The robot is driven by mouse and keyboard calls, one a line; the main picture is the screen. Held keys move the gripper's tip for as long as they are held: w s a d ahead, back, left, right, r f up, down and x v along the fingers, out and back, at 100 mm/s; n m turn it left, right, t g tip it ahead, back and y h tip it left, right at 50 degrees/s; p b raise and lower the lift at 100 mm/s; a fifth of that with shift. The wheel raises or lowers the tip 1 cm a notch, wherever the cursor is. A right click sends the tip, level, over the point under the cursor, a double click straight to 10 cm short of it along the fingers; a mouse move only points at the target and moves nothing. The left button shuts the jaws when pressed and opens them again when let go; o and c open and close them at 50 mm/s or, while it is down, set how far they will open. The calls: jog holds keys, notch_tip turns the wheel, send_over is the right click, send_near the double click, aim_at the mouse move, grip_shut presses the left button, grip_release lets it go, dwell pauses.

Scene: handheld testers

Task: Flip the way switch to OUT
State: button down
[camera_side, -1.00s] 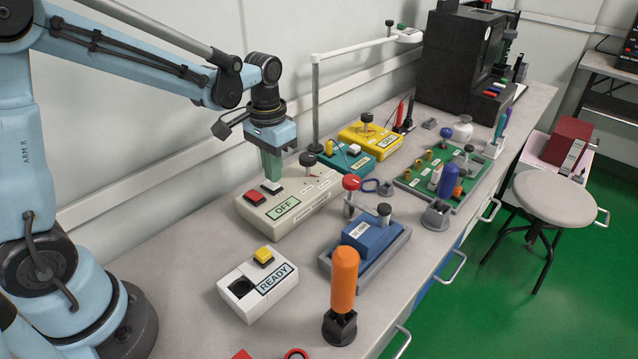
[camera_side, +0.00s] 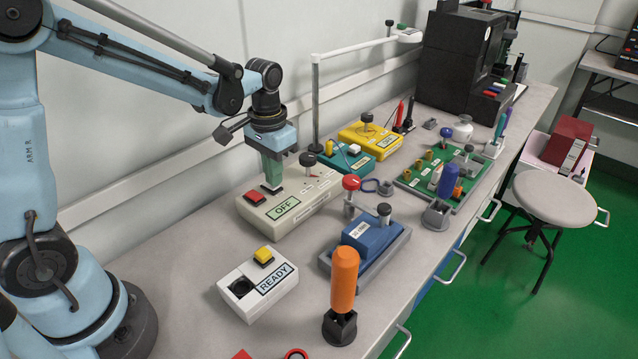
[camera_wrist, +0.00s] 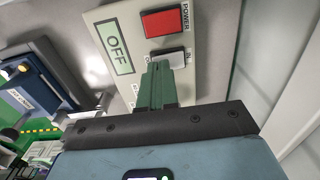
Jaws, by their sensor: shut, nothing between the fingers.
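The cream tester box (camera_side: 305,205) stands on the bench in the side view, with a green panel reading OFF (camera_side: 283,209) and a red button (camera_side: 256,198). The red button, labelled POWER, also shows in the wrist view (camera_wrist: 162,22). A pale grey switch (camera_wrist: 168,56) sits beside it in the wrist view, partly hidden by my fingers. Contact cannot be told surely.
A black knob (camera_side: 308,160) rises close to the right of my gripper. A white READY box (camera_side: 258,287) with a yellow button and a blue device (camera_side: 368,240) stand in front. Teal (camera_side: 347,163) and yellow (camera_side: 370,138) boxes stand behind. The wall is behind my arm.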

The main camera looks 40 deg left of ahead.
jog(key=shift+f, duration=0.4)
jog(key=shift+r, duration=3.55)
jog(key=s+d+r+t, duration=0.1)
jog(key=s+d+t, duration=0.2)
jog(key=s+t, duration=0.4)
jog(key=shift+s, duration=1.15)
